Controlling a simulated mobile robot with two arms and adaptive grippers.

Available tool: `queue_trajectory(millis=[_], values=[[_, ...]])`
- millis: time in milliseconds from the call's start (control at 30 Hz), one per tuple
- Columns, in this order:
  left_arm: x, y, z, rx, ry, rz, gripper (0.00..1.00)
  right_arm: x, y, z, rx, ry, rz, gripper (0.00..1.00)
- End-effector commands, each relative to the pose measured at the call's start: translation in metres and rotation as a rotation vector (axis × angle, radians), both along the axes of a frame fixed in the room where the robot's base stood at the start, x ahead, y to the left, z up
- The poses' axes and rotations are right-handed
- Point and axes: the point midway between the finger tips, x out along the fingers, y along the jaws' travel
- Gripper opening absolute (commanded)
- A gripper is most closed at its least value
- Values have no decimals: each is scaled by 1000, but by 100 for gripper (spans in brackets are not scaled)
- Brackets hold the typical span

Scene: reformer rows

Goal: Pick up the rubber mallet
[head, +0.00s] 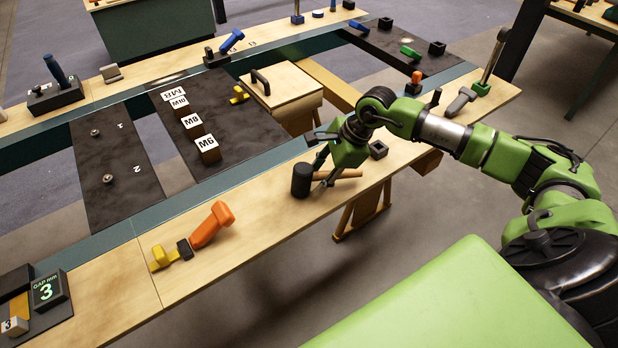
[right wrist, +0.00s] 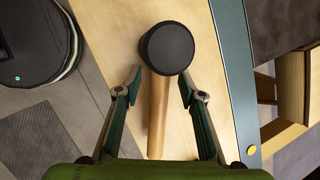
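The rubber mallet has a black cylindrical head (head: 302,180) and a wooden handle (head: 345,173), and lies on the light wood bench rail. In the right wrist view the mallet head (right wrist: 167,48) shows end-on at the top, with the handle (right wrist: 158,115) running down between the fingers. My right gripper (head: 322,160) is just above the mallet; in the right wrist view the gripper (right wrist: 160,92) is open, one finger on each side of the handle, with gaps showing. Whether the fingers are down at handle height is hard to tell. My left gripper is not in view.
On the same rail, an orange-handled tool (head: 212,224) lies to the left and a small black block (head: 378,150) stands right of the mallet. A grey-headed tool (head: 460,101) lies farther right. Blocks labelled M6 (head: 207,150) and similar stand on a dark board behind.

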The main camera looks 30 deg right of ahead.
Motion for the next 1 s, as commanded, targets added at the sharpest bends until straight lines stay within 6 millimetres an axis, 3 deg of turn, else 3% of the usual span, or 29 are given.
queue_trajectory(millis=[100,233,667,900,1000], values=[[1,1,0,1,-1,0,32,0,0,0,0,0,0,34],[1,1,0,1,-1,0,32,0,0,0,0,0,0,0],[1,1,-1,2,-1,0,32,1,0,5,2,-4,0,0],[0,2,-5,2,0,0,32,2,0,31,1,-8,1,0],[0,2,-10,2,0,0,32,-11,3,46,-2,-6,3,0]])
